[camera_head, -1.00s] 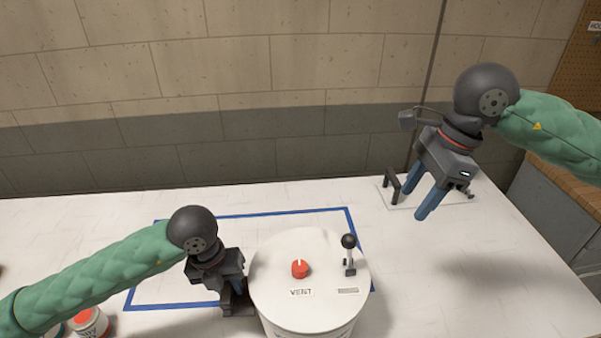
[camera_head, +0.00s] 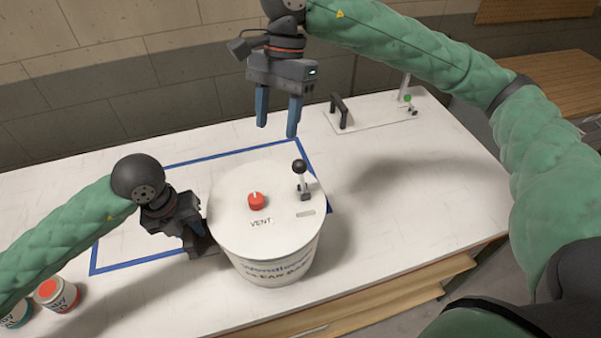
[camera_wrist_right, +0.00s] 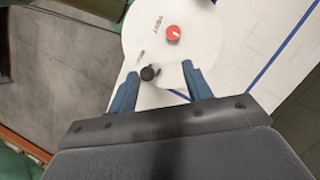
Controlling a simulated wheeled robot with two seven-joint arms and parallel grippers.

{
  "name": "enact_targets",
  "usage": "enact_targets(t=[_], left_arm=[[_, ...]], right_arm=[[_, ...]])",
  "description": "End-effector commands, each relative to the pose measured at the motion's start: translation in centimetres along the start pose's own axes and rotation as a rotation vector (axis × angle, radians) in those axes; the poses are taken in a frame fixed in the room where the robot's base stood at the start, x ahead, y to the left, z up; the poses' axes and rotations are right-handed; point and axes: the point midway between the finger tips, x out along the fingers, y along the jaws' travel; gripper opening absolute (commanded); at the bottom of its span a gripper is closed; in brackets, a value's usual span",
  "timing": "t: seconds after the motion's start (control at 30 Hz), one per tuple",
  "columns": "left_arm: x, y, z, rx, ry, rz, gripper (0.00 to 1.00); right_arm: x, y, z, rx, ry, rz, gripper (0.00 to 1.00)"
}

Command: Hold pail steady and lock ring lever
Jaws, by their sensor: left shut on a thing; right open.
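The white pail (camera_head: 272,262) stands upright on the table, with a red vent knob (camera_head: 256,201) on its lid. A lever (camera_head: 300,177) with a black ball tip stands upright near the lid's right side. My left gripper (camera_head: 199,246) is shut at the pail's left side; what its fingers hold is partly hidden. My right gripper (camera_head: 277,122) is open and empty above the back of the lid, with blue fingers pointing down. In the right wrist view, the lever's black ball (camera_wrist_right: 149,73) shows between the open fingers (camera_wrist_right: 160,88), apart from them.
Blue tape (camera_head: 130,264) outlines a rectangle on the white table (camera_head: 420,180). Two cans, one with a red lid (camera_head: 52,291), stand at the left front. A plate with a dark handle (camera_head: 341,112) lies at the back right. The table right of the pail is clear.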

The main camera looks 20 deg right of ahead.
Motion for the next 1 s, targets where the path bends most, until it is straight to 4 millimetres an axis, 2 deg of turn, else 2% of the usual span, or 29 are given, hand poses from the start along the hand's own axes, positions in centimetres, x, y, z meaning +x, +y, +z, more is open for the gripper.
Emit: enact_targets(t=[0.23, 0.6, 0.8, 1.0], left_arm=[[0.1, 0.0, 0.1, -0.001, 0.0, 0.001, 0.0], [0.1, 0.0, 0.0, -0.001, 0.0, 0.001, 0.0], [0.1, 0.1, 0.0, -0.001, 0.0, 0.001, 0.0], [0.1, 0.1, 0.0, -0.001, 0.0, 0.001, 0.0]], right_arm=[[0.9, -0.2, -1.4, -0.34, 0.002, 0.127, 0.5], [0.5, 1.0, -3.1, -0.835, -0.027, 0.239, 0.5], [0.5, 1.2, -3.4, -0.987, -0.041, 0.254, 0.5], [1.1, 1.4, -3.4, -1.029, -0.046, 0.255, 0.5]])
